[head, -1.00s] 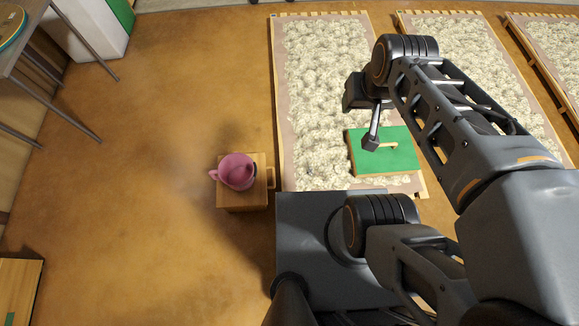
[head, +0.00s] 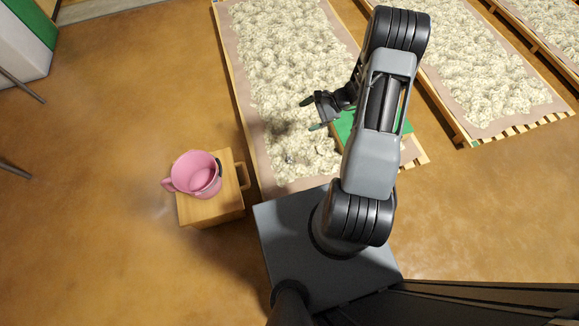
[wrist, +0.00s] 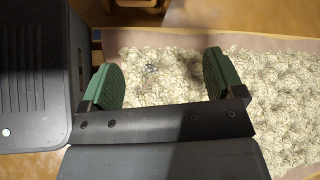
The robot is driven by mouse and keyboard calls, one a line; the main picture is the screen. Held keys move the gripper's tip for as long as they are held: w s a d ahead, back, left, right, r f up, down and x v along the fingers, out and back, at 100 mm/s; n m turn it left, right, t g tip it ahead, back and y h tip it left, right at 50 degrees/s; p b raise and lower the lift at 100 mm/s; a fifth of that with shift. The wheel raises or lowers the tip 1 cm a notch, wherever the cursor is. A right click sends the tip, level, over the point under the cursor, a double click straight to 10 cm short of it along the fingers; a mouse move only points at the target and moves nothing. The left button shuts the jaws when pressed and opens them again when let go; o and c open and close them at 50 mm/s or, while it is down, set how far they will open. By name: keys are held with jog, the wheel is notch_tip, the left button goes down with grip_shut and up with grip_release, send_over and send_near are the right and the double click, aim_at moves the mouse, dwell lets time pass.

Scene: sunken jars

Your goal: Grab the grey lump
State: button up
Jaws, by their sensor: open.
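A small grey lump (head: 289,159) lies on the pale, lumpy fill of the nearest bed (head: 283,60), near its front end. In the wrist view the grey lump (wrist: 151,68) shows between my two finger pads, beyond them. My gripper (head: 311,114) is open and empty over the bed, behind the lump in the head view. In the wrist view, my gripper (wrist: 159,62) has its green-padded fingers wide apart. The lump is small, so its exact shape cannot be told.
A pink jug (head: 196,174) stands on a wooden box (head: 212,209) left of the bed's front end. A green board (head: 345,126) lies on the bed, partly hidden behind my arm. Another filled bed (head: 480,75) lies to the right. Open floor is at the left.

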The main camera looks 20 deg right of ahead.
notch_tip(320, 180, down, 14)
jog(key=d+m+t+b, duration=0.2)
jog(key=m+b, duration=0.2)
jog(key=m+t+b, duration=0.4)
jog(key=m+b, duration=0.2)
send_near(292, 158)
jog(key=b+x, duration=0.2)
jog(key=x, duration=0.3)
jog(key=shift+x, duration=0.75)
jog(key=b+x, duration=0.2)
jog(key=x, duration=0.2)
jog(key=shift+b, duration=0.35)
jog(key=shift+w+a+f, duration=0.1)
jog(key=shift+w+a, duration=0.3)
